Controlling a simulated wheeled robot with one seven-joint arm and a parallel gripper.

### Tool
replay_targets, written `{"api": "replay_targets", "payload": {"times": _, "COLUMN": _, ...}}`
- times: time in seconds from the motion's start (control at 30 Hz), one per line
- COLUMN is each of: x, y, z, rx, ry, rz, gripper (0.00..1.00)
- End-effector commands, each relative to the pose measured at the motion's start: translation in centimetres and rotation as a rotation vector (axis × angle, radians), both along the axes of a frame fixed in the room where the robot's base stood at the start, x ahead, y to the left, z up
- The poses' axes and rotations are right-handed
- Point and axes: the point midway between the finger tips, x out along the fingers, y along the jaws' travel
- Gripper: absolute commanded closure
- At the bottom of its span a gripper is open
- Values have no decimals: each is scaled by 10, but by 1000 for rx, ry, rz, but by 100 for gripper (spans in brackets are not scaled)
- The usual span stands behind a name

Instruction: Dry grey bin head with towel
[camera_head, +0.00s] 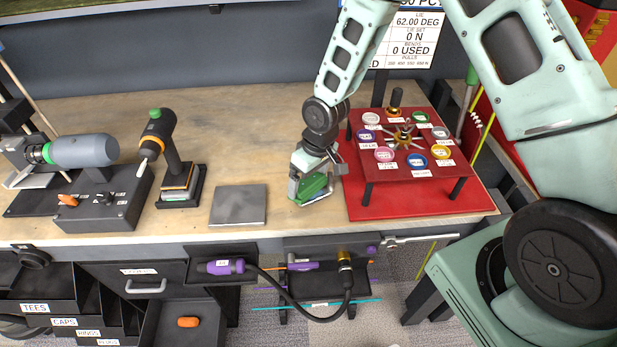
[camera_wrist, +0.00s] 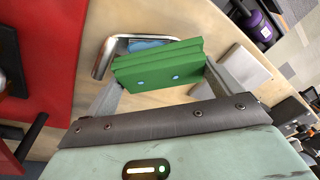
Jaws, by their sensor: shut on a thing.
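My gripper (camera_head: 318,186) is low over the wooden bench, left of the red mat. It is shut on a green layered block (camera_wrist: 160,68) with two pale dots, which spans the jaws in the wrist view. It also shows in the head view (camera_head: 315,185). I cannot tell whether it touches the bench. A shiny metal piece (camera_wrist: 103,58) with some blue beside it shows just beyond the block. A flat grey square (camera_head: 238,205), possibly a folded towel, lies on the bench to the left, apart from the gripper. I cannot identify a grey bin or its head.
A red stand (camera_head: 403,174) with several coloured discs stands on a red mat (camera_head: 375,206) at right. A dark tool on a base (camera_head: 180,190) and a black box (camera_head: 100,208) stand at left. Drawers and a purple-handled tool (camera_head: 225,267) with a cable are below the front edge.

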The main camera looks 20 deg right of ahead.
Motion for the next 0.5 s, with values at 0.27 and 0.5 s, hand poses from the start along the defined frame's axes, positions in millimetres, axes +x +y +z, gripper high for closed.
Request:
{"api": "replay_targets", "payload": {"times": 0.27, "x": -2, "y": 0, "z": -6, "rx": 0, "ry": 0, "rz": 0, "gripper": 28}}
{"api": "replay_targets", "payload": {"times": 0.5, "x": -3, "y": 0, "z": -11, "rx": 0, "ry": 0, "rz": 0, "gripper": 28}}
